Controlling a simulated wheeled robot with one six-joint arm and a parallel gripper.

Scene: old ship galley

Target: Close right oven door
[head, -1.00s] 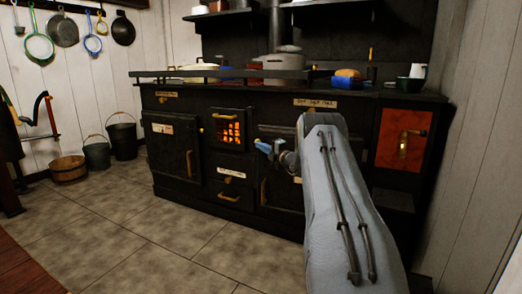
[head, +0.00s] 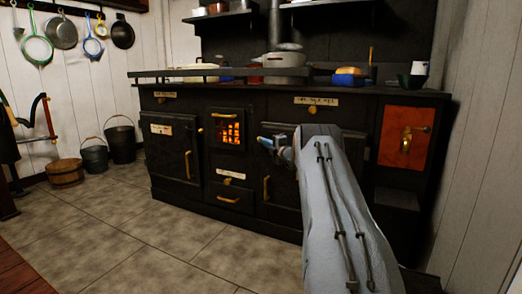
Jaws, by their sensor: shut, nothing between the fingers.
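The right oven door (head: 283,187) is a black panel with a brass handle (head: 266,188) on its left edge, low on the black stove front. It looks flush or nearly flush with the stove; a small gap cannot be ruled out. My grey arm hides its right part. My gripper (head: 266,142) is shut and empty, in front of the door's upper left corner. Whether it touches the door cannot be told.
The left oven door (head: 171,147) looks shut. A glowing fire window (head: 228,129) sits between the doors. Buckets (head: 121,140) stand at left. The tiled floor (head: 150,235) in front is clear.

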